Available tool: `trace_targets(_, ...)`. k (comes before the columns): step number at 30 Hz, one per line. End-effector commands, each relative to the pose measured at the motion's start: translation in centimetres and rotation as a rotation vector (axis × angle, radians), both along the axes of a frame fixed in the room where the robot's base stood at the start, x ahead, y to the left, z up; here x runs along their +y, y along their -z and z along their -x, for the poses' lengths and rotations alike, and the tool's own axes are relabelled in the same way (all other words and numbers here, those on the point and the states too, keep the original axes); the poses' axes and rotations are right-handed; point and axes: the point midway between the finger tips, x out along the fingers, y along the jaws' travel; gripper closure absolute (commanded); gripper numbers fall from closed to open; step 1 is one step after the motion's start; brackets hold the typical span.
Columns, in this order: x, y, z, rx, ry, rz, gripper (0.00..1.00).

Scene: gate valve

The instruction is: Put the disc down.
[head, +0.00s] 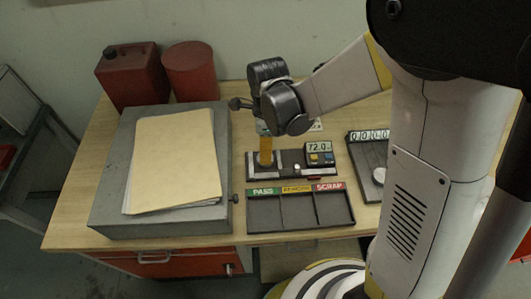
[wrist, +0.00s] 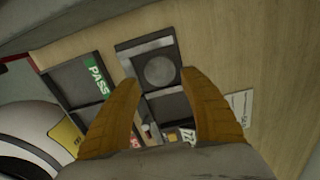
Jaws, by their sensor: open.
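My gripper (head: 265,158) points down over the left part of the measuring device (head: 296,168), whose display reads 72.0. In the wrist view its two yellow fingers (wrist: 160,82) stand apart with nothing gripped between them. A round grey disc (wrist: 159,71) lies flat on the square left plate of the device, just beyond the fingertips. I cannot tell if the fingers touch it. In the head view the fingers hide it. The sorting tray (head: 300,226) has three sections; its green label reads PASS and its red one SCRAP. The sections look empty.
A grey block (head: 110,215) with a folder (head: 175,160) on it stands left on the wooden bench. Red containers (head: 133,77) stand behind it. Right of the device is a dark counter tray (head: 368,158) with a pale round piece (head: 379,176), partly hidden by my arm.

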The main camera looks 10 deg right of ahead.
Motion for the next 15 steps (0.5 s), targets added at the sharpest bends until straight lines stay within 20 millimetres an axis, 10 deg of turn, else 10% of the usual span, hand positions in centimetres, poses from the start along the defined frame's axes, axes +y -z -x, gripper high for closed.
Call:
trace_targets(6, -0.1, -5.1, 0.1, 0.000, 0.000, 0.000, 0.49)
trace_targets(15, -0.1, -7.5, 0.0, 0.000, 0.000, 0.000, 0.49)
